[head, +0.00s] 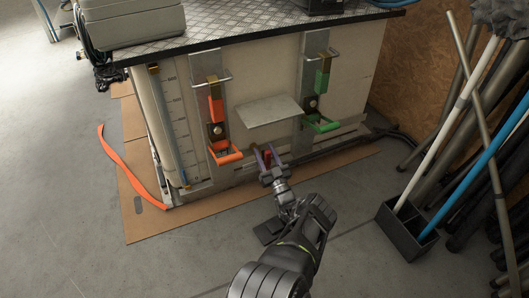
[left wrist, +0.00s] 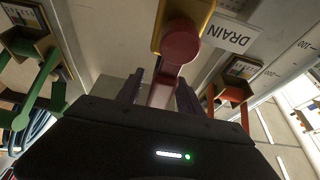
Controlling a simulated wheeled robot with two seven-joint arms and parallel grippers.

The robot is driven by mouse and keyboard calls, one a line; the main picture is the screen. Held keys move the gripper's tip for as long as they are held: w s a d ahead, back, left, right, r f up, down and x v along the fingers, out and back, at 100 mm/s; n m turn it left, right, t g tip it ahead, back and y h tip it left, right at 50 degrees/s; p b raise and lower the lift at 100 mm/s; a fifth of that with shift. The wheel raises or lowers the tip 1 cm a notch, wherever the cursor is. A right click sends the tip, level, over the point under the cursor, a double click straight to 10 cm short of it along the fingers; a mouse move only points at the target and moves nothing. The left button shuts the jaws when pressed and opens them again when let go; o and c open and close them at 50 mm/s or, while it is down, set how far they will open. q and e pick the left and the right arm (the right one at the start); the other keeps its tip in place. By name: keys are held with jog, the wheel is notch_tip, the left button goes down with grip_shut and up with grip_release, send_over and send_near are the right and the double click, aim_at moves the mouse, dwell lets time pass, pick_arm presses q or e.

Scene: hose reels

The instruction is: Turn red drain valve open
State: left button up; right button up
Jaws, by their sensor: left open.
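The red drain valve handle (left wrist: 179,48) shows in the left wrist view, with a round hub on a yellow body (left wrist: 200,12) and a lever reaching down toward my gripper. A white DRAIN label (left wrist: 231,32) sits beside it. In the head view only a bit of red (head: 267,156) shows at my fingers, below a small grey shelf. My left gripper (head: 267,160) is open, with a finger on each side of the red lever in the left wrist view (left wrist: 160,94). Contact cannot be told. The lever's end is hidden behind the gripper body. My right gripper is not in view.
The grey shelf (head: 269,111) juts out above my gripper. An orange handle (head: 226,156) hangs to its left and a green handle (head: 323,124) to its right. A bin (head: 405,232) with poles stands at right. An orange strap (head: 125,165) lies at left.

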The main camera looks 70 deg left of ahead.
aim_at(269, 160)
pick_arm(q)
jog(key=p+v, duration=0.1)
jog(key=v, duration=0.6)
jog(key=shift+d+f, duration=0.15)
jog(key=shift+d, duration=0.2)
